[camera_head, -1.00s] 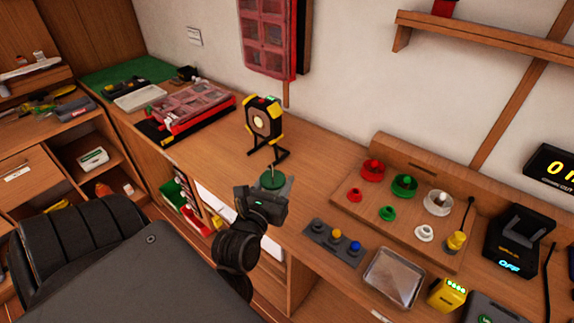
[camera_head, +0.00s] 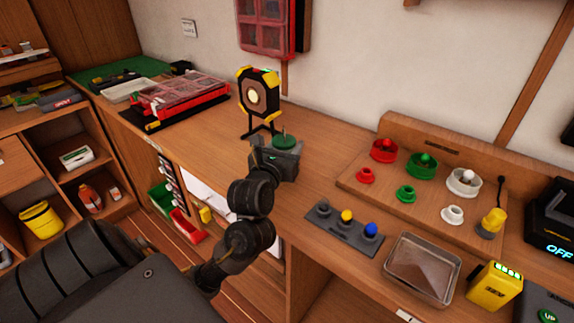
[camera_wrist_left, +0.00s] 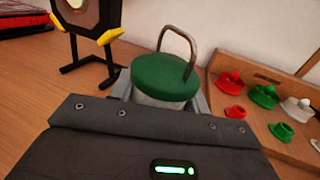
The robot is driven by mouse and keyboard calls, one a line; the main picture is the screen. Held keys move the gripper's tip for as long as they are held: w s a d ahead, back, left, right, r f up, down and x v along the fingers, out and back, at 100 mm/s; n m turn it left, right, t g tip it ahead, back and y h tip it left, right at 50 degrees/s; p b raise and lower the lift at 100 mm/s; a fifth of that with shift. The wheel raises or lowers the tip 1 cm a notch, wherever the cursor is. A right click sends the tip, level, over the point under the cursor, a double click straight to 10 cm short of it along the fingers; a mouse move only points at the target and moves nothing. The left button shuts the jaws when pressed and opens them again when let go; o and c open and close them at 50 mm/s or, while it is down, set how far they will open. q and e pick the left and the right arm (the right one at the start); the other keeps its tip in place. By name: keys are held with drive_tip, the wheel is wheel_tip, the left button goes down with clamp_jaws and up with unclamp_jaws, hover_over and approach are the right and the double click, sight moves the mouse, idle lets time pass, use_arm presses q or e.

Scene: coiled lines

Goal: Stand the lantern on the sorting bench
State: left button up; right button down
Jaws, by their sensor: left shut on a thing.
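The lantern (camera_head: 285,141) has a round green top. In the left wrist view the green lantern top (camera_wrist_left: 166,76) carries a wire handle standing up, with a pale body partly visible below it. My left gripper (camera_head: 275,160) is shut on the lantern, with grey fingers on either side of its body. The lantern looks upright. It is over the wooden bench (camera_head: 325,165), near its front edge and in front of a black and yellow work light. The gripper hides the lantern's base, so I cannot tell whether it touches the bench. My right gripper is out of view.
The work light (camera_head: 258,92) stands close behind the lantern. To the right are a button panel (camera_head: 344,229), a peg board with red, green and white pieces (camera_head: 410,206) and a metal tray (camera_head: 422,268). A red organizer case (camera_head: 180,98) lies left. Bare bench lies between.

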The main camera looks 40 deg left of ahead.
use_arm(q)
drive_tip(key=f, duration=0.3)
drive_tip(key=shift+w+a+f+b, duration=0.15)
drive_tip(key=shift+w+f+b, duration=0.1)
drive_tip(key=shift+f+b, duration=0.1)
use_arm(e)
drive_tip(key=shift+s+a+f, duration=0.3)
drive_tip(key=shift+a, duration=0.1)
use_arm(q)
drive_tip(key=shift+f, duration=0.1)
drive_tip(key=o, duration=1.1)
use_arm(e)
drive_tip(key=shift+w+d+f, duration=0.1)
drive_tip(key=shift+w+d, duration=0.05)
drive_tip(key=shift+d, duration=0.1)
